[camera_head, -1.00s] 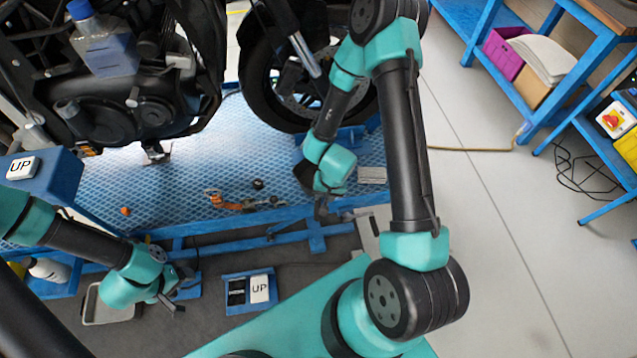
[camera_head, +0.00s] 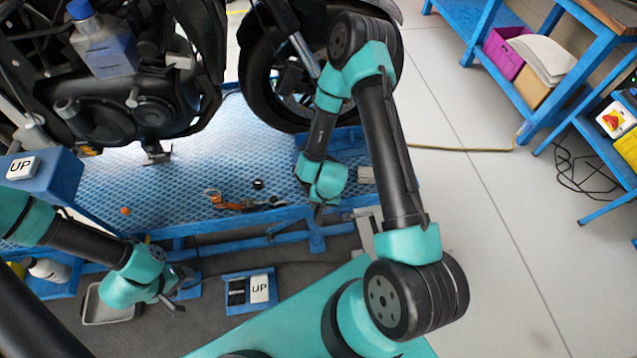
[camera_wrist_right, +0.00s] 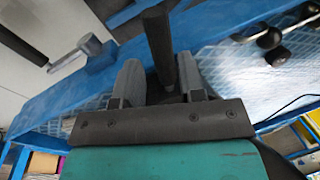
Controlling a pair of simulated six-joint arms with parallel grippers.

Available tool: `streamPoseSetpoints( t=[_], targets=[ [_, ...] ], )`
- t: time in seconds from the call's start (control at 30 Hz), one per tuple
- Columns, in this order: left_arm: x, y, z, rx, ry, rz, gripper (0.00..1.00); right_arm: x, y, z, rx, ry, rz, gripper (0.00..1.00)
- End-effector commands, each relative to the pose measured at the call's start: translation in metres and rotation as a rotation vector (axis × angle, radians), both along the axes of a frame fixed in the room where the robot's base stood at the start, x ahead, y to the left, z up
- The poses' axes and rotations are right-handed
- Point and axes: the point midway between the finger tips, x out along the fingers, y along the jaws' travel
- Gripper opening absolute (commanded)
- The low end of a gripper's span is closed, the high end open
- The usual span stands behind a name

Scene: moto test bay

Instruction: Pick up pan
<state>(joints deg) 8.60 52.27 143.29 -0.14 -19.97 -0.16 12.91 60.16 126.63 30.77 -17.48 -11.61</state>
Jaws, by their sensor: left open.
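The pan (camera_head: 102,314) is a shallow grey tray on the dark floor at the lower left of the head view. My left wrist hangs over it and hides part of it. My left gripper (camera_head: 180,292) is open and empty, just to the right of the pan and apart from it. My right gripper (camera_head: 319,208) is at the front edge of the blue platform, far from the pan. In the right wrist view its two fingers (camera_wrist_right: 160,85) stand apart with a dark rod (camera_wrist_right: 159,45) between them; I cannot tell whether they grip it.
A motorcycle (camera_head: 130,80) stands on the blue platform (camera_head: 190,175). An orange-handled tool (camera_head: 235,203) lies on it. A white bottle (camera_head: 48,270) stands left of the pan.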

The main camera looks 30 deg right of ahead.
Motion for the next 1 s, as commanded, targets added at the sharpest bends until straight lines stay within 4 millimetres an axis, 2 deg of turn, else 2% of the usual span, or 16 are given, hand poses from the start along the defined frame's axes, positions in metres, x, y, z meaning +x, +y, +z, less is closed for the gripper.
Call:
streamPoseSetpoints(
  t=[0.17, 0.53, 1.0],
  targets=[
    [0.000, 0.000, 0.000, 0.000, 0.000, 0.000, 0.68, 0.001, 0.002, -0.008, 0.000, 0.001, 0.000, 0.37],
    [0.000, 0.000, 0.000, 0.000, 0.000, 0.000, 0.68, 0.007, 0.011, -0.047, 0.001, 0.001, 0.000, 0.37],
    [0.000, 0.000, 0.000, 0.000, 0.000, 0.000, 0.68, 0.007, 0.011, -0.050, 0.000, 0.000, 0.000, 0.37]
  ],
)
